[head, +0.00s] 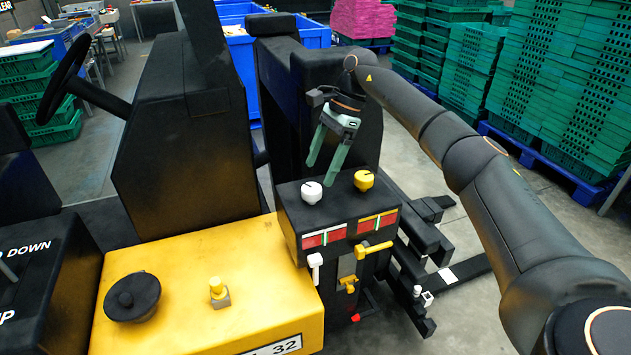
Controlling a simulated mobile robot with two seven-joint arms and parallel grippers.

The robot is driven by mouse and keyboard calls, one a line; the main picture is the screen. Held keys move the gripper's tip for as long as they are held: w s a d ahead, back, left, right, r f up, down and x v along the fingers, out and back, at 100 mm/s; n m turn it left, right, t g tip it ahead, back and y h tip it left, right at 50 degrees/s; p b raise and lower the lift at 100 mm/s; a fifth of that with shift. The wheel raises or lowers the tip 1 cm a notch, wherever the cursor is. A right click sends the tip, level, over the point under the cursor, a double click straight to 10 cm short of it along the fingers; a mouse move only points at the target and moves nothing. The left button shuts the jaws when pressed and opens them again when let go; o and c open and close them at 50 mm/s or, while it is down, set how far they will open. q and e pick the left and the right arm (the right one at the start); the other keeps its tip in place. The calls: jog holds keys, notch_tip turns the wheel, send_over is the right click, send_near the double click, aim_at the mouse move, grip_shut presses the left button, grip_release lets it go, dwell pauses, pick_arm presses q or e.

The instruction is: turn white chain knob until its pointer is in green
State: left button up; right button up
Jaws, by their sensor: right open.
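The white chain knob (311,193) sits on top of a black control box (338,205), at the left of a yellow knob (363,181). The direction of its pointer is too small to tell. On the front of the box, below the white knob, is a white-edged strip (324,237) with red and green parts. My right gripper (322,173) has green fingers that point down. It is open and empty, above and just behind the white knob, and seems apart from it. My left gripper is not in view.
A yellow-edged strip (377,223), a white lever (315,262) and a yellow lever (372,249) are on the box front. A yellow vehicle body (190,300) with a black round cap (132,297) is at left. Green crates (570,90) are stacked at the back right.

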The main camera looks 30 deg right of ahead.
jog(key=v, duration=0.7)
jog(key=shift+r, duration=0.25)
